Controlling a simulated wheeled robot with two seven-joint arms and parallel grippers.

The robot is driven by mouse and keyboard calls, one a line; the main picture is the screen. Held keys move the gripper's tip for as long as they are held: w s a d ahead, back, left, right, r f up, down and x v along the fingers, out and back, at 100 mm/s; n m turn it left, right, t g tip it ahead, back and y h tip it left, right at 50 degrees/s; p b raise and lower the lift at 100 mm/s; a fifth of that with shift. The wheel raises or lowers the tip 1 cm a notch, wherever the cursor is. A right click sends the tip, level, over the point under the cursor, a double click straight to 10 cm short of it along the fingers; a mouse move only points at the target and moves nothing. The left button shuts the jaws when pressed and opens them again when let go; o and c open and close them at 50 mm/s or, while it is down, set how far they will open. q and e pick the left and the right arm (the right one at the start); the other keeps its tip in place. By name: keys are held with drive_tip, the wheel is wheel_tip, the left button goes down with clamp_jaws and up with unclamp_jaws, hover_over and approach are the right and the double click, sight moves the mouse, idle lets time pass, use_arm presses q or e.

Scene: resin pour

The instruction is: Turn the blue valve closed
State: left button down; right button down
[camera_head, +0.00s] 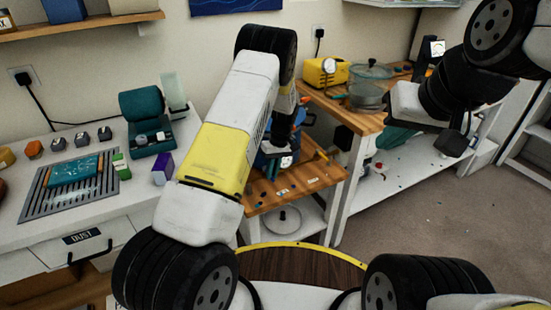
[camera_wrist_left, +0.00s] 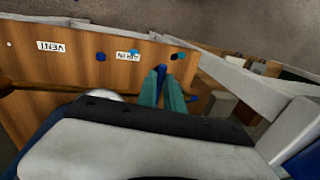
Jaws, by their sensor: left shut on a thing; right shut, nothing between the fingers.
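The blue valve (camera_wrist_left: 161,71) shows as a small blue piece at the tips of my left gripper (camera_wrist_left: 163,88) in the left wrist view. The two teal fingers are shut on it, in front of the wooden panel (camera_wrist_left: 60,75). In the head view my left arm reaches to the wooden cart (camera_head: 325,176), and its wrist and arm largely hide the valve. My right gripper (camera_head: 394,141) is shut and empty, raised in front of the right-hand workbench with its teal fingers pointing down.
The panel has a VENT label (camera_wrist_left: 51,46) and a second, unreadable label. A glass pot (camera_head: 371,88) and a yellow device (camera_head: 325,71) stand on the workbench. At left, a white counter (camera_head: 30,235) holds a grey rack and small items. Floor (camera_head: 440,225) at right is open.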

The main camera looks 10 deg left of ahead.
use_arm(q)
drive_tip(key=shift+w+d+n, duration=0.1)
drive_tip(key=shift+d+n, duration=0.05)
drive_tip(key=shift+n, duration=0.15)
drive_tip(key=c, duration=1.5)
unclamp_jaws()
drive_tip(key=shift+r, duration=0.1)
drive_tip(key=r, duration=0.5)
drive_tip(key=w+d+r, duration=0.1)
drive_tip(key=r, duration=0.1)
drive_tip(key=shift+d+r, duration=0.1)
drive_tip(key=shift+r, duration=0.15)
